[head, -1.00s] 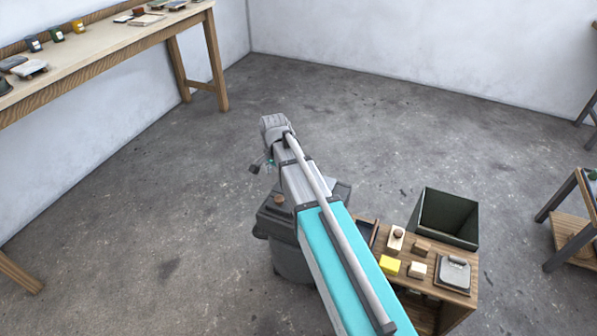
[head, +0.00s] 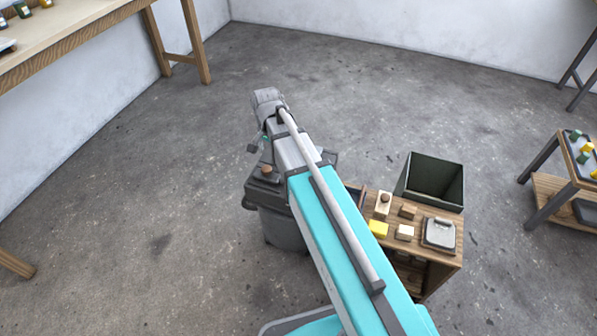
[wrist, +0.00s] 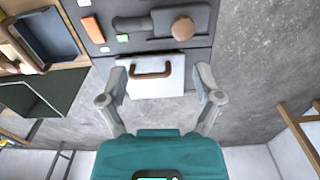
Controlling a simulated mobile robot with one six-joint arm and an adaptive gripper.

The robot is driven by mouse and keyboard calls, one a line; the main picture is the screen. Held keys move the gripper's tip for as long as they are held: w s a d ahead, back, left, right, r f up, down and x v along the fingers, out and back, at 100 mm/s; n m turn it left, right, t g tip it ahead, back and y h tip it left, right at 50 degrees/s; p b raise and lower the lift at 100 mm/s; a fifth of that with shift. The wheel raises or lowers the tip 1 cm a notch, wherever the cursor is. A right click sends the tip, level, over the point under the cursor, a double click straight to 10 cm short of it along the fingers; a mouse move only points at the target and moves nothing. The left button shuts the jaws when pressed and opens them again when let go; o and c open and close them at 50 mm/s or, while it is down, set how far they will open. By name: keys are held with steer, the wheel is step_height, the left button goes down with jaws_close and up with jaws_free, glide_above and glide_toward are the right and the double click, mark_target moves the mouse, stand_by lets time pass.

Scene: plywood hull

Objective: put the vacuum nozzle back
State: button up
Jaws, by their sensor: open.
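A grey bin-like vacuum body (head: 282,228) stands on the floor below my arm in the head view, with a brown knob (head: 266,170) on top. In the wrist view, a dark grey long piece, perhaps the nozzle (wrist: 142,23), lies on the dark top beside a round brown knob (wrist: 182,27). A white panel (wrist: 150,87) with a brown handle (wrist: 157,66) shows between my fingers. My gripper (wrist: 161,72) is open, its fingers apart on either side of the panel. I cannot tell whether they touch it. In the head view my arm hides much of the gripper.
A small wooden stand (head: 440,262) right of the vacuum holds blocks and a grey lidded item (head: 438,232). A dark open bin (head: 433,182) stands behind it. A workbench (head: 75,42) is at upper left, a small table (head: 556,192) at right. The floor between is clear.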

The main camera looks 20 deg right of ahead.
steer(key=s+d+n, duration=0.3)
steer(key=s+n, duration=0.1)
steer(key=s, duration=0.2)
steer(key=s+d+n, duration=0.3)
steer(key=s, duration=0.4)
steer(key=shift+s+n, duration=0.2)
steer(key=shift+n, duration=0.2)
stand_by(0.4)
